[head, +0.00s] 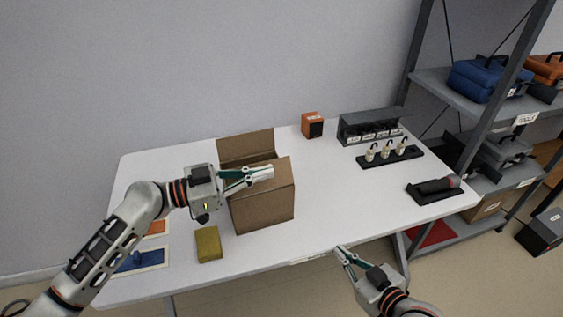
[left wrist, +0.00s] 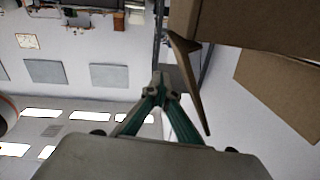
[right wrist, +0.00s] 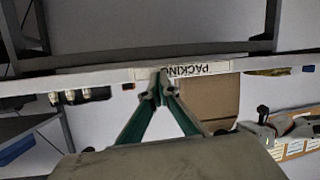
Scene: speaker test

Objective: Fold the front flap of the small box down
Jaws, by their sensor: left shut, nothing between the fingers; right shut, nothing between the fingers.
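The small brown cardboard box (head: 265,208) stands on the table, left of the middle. Its back flap (head: 246,146) stands up. My left gripper (head: 270,172) is shut and empty, over the upper front of the box. It hides part of the box's top, so I cannot tell exactly how the front flap lies. In the left wrist view the box (left wrist: 255,25) is at the upper right, with a thin flap edge (left wrist: 190,82) close beside the fingertips (left wrist: 160,82). I cannot tell whether they touch. My right gripper (head: 341,253) is shut and empty by the table's front edge.
A yellow-green block (head: 208,244) lies on the white table (head: 345,205) in front of the box. An orange speaker (head: 312,125), a grey bin rack (head: 370,126), a black holder with white pieces (head: 390,155) and a dark tray (head: 435,192) stand right. Shelving (head: 445,82) is beyond.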

